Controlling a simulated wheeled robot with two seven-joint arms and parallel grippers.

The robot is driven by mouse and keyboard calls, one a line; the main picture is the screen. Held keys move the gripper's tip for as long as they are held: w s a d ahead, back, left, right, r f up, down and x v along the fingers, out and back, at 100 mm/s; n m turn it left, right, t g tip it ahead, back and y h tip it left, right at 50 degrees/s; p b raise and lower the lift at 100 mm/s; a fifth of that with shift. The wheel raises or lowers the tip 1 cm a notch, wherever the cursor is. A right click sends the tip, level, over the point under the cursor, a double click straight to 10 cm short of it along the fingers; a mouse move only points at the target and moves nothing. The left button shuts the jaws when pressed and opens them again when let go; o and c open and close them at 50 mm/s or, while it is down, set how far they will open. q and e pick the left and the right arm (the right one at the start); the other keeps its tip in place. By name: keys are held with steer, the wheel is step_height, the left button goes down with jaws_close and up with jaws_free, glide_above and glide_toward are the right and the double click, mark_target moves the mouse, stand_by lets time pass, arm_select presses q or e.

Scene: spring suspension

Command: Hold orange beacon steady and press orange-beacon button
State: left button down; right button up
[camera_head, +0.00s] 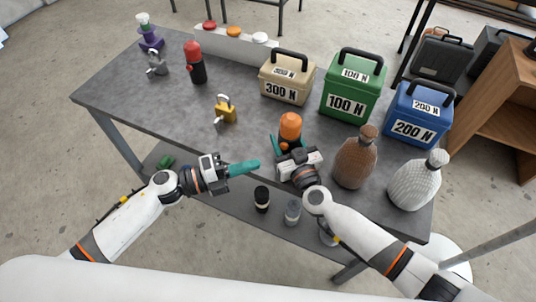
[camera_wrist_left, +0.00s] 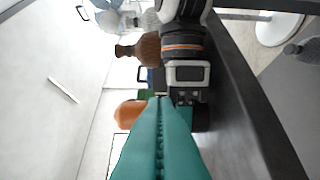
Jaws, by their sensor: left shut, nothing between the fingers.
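The orange beacon (camera_head: 290,125), with an orange cap, stands near the table's front edge. Its lower part is mostly hidden by my right gripper (camera_head: 289,146), whose teal fingers lie on either side of it; their contact is partly hidden. My left gripper (camera_head: 257,164) is shut and empty, left of the beacon and apart from it, pointing right. In the left wrist view its teal fingers (camera_wrist_left: 160,105) lie together, with the orange cap (camera_wrist_left: 130,114) beyond them to the left. An orange button (camera_head: 234,31) sits on the white panel (camera_head: 215,42) behind.
A red beacon (camera_head: 195,62) and a yellow padlock (camera_head: 225,110) stand farther back. Green (camera_head: 352,85), beige (camera_head: 287,76) and blue (camera_head: 417,113) weights stand at the back right. A brown bottle (camera_head: 356,160) and white bottle (camera_head: 416,182) are close right of my right gripper.

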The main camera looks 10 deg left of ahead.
arm_select(q)
steer(key=v, duration=0.5)
arm_select(e)
steer(key=shift+w+d+f, duration=0.1)
steer(key=shift+d, duration=0.05)
steer(key=o, duration=1.2)
steer(key=shift+c, duration=0.2)
